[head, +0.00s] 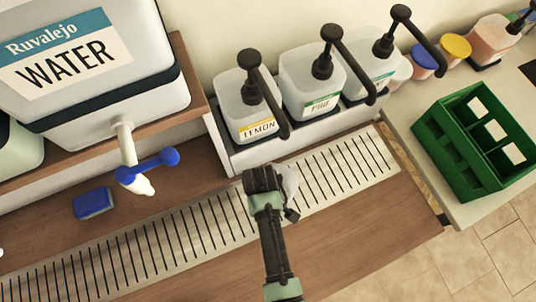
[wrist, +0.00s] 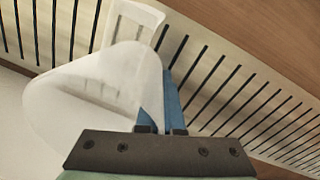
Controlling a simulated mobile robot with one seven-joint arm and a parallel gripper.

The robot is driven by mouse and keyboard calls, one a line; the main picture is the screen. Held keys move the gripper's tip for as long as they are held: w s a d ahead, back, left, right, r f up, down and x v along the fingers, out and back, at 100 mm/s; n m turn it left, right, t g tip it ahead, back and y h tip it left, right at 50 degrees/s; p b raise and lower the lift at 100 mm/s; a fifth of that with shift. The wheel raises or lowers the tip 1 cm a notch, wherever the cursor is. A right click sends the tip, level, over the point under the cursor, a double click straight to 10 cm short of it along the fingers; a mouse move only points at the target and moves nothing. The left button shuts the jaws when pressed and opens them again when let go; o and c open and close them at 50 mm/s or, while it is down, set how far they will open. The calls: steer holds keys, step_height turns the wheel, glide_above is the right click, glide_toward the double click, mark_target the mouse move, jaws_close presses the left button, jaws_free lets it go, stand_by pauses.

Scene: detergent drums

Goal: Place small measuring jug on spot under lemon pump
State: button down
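The lemon pump (head: 250,105) is a clear container with a yellow LEMON label and a black pump top, whose spout points toward the front. My gripper (head: 272,178) is over the slatted drip tray, just below the lemon spout's tip in the head view. The small measuring jug (head: 291,180) is whitish and translucent, mostly hidden behind my gripper there. In the wrist view the jug (wrist: 95,95) is large at the blue fingers (wrist: 170,105), which appear closed on its edge. I cannot tell whether its base touches the tray. The spot under the lemon pump is not clear.
The metal drip tray (head: 165,248) runs along the wooden counter. The pine pump (head: 312,85) and another pump stand right of lemon. A green crate (head: 465,150) is at right. A water drum (head: 85,60) with a blue-handled tap (head: 148,165) and a blue sponge (head: 94,203) are at left.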

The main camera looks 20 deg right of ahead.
steer(key=shift+f, duration=0.2)
steer(key=c, duration=1.1)
jaws_free()
steer(key=shift+o, duration=0.2)
step_height(320, 180, up, 12)
steer(key=p, duration=0.1)
steer(key=shift+s+a+r, duration=0.15)
steer(key=shift+a, duration=0.3)
